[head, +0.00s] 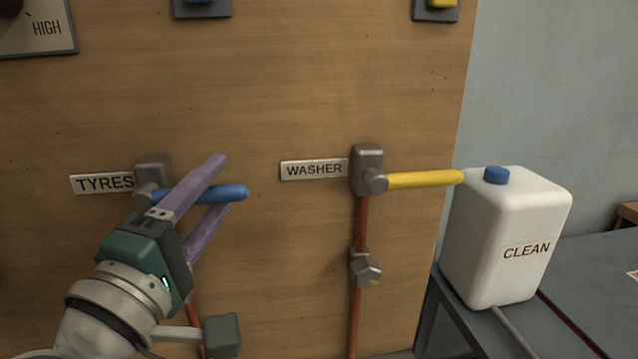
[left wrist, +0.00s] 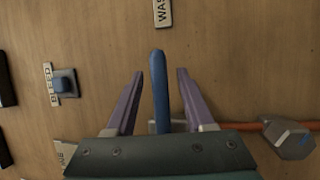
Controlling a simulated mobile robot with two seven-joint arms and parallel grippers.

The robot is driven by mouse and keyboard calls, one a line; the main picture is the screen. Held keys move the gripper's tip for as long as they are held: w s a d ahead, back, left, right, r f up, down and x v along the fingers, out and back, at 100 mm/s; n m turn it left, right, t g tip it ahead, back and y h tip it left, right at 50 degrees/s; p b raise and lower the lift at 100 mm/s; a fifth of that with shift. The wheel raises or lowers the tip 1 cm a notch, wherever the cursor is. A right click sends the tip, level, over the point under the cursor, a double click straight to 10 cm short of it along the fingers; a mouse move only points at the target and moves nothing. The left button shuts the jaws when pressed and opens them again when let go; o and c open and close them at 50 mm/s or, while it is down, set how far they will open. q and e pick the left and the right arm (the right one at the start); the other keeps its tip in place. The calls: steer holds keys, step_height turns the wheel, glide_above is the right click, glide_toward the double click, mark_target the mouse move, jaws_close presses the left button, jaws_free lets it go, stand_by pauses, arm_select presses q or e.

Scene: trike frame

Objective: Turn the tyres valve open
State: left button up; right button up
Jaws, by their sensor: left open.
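The tyres valve has a grey body (head: 154,170) on the wooden panel, beside its TYRES label (head: 103,183). Its blue lever (head: 232,191) points right, about level. My left gripper (head: 222,176) is open at the lever, with one purple finger above it and one below. In the left wrist view the blue lever (left wrist: 159,90) stands between the two fingers, with a gap on both sides. Part of the lever and valve is hidden behind my gripper in the head view. My right gripper is not in view.
The washer valve (head: 368,170) with a yellow lever (head: 425,179) pointing right is on the same panel (head: 290,80). A white CLEAN canister (head: 500,240) stands on a grey table at the right.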

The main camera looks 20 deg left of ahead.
arm_select(q)
steer(key=shift+c, duration=0.3)
jaws_close()
stand_by(1.0)
